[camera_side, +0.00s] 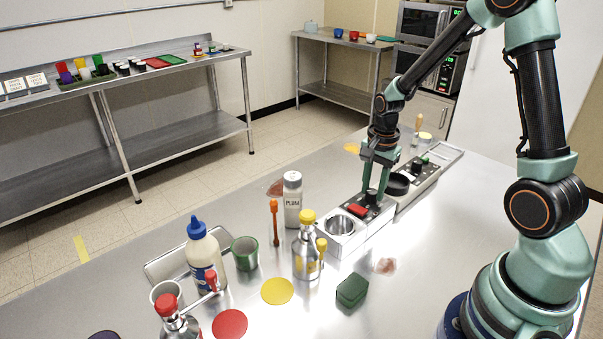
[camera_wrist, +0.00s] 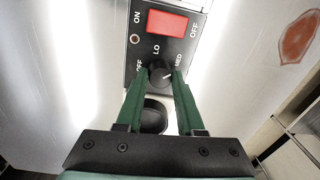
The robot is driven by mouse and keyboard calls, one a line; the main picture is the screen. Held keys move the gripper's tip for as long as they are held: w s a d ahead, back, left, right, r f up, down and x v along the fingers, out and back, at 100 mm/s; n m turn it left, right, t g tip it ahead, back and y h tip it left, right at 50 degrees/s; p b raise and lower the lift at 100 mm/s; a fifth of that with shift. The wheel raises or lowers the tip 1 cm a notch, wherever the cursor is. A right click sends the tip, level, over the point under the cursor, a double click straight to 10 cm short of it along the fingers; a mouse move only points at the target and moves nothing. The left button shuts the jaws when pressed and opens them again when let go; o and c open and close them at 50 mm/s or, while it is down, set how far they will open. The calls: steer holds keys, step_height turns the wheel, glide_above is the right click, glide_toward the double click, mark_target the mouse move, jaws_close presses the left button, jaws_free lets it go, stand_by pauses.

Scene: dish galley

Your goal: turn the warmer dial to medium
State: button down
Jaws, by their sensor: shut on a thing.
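The warmer dial (camera_wrist: 159,72) is a small black knob on a black panel marked OFF, LO and MED. My gripper (camera_wrist: 160,77) is shut on the dial, with one green finger on each side of it. A pale mark on the dial appears to point to the right, toward the MED side; I cannot tell its exact setting. In the side view my gripper (camera_side: 372,200) reaches down to the warmer (camera_side: 348,240), and its fingers hide most of the dial. The warmer's red switch (camera_wrist: 167,22) lies between ON and OFF; it also shows in the side view (camera_side: 357,209).
A metal well (camera_side: 340,225) sits at the warmer's near end. A black pan (camera_side: 397,184) stands behind my gripper.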

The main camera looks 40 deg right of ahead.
mark_target(374, 193)
stand_by(0.4)
steer(key=c, duration=0.5)
jaws_free()
steer(key=r, duration=1.2)
steer(key=shift+s, duration=0.25)
steer(key=shift+a+r, duration=0.1)
steer(key=shift+a, duration=0.05)
steer(key=s+a+r+n+t, duration=0.1)
steer(key=s+a+r+n, duration=0.1)
steer(key=a+n, duration=0.2)
steer(key=s+a+r+n+t, duration=0.2)
steer(key=a+n, duration=0.2)
steer(key=n, duration=0.3)
steer(key=s+a+r+n+t, duration=0.2)
steer(key=a+n, duration=0.2)
steer(key=n, duration=0.1)
steer(key=shift+s+a+r+n, duration=0.15)
steer(key=shift+s+r+n, duration=0.15)
steer(key=shift+s+r, duration=0.1)
